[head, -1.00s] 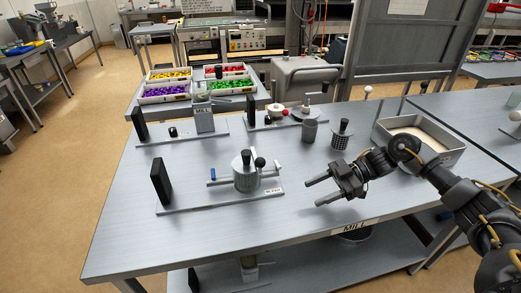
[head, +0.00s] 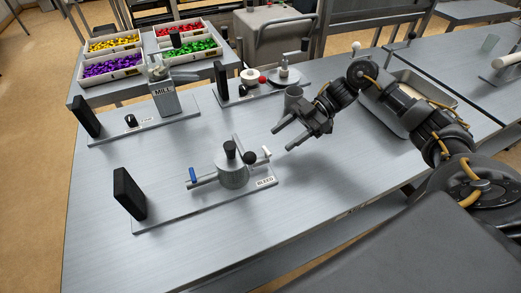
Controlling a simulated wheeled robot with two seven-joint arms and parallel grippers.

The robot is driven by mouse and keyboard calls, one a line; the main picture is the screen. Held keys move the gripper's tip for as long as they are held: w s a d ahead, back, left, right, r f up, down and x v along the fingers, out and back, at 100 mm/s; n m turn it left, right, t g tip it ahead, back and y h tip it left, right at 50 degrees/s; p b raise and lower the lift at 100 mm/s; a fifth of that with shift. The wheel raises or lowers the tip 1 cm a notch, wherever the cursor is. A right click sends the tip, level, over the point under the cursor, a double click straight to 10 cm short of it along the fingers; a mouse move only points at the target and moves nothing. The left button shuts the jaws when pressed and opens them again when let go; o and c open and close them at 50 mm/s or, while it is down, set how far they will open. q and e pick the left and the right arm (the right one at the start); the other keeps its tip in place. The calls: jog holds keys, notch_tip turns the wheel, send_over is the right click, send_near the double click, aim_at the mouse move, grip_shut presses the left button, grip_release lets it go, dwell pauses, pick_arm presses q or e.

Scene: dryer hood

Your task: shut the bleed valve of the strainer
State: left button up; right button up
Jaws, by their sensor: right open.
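The strainer (head: 232,174) is a grey cylinder with a black knob on top. It stands on a metal base plate labelled BLEED (head: 265,182). A thin pipe runs through it. I cannot tell for sure which part is the bleed valve. My right gripper (head: 282,138) is open and empty, behind and right of the strainer, apart from it, fingers pointing left. My left gripper is out of view.
A black upright plate (head: 129,194) stands at the base's left end. A tray (head: 420,85) lies at right. The table front is clear.

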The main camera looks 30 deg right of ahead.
aim_at(267, 150)
jog(key=p+x, duration=0.2)
jog(key=x, duration=0.6)
jog(key=shift+a+p, duration=0.1)
jog(key=shift+p, duration=0.3)
jog(key=shift+a+f, duration=0.2)
jog(key=shift+a, duration=0.1)
jog(key=shift+c, duration=0.3)
jog(key=c, duration=0.9)
jog(key=shift+r+m+t+p, duration=0.25)
jog(key=shift+m+t+p, duration=0.45)
jog(key=shift+p, duration=0.55)
jog(key=shift+w+f+t, duration=0.1)
jog(key=shift+f+t, duration=0.05)
jog(key=shift+t, duration=0.15)
jog(key=o, duration=1)
jog(key=shift+c, duration=0.2)
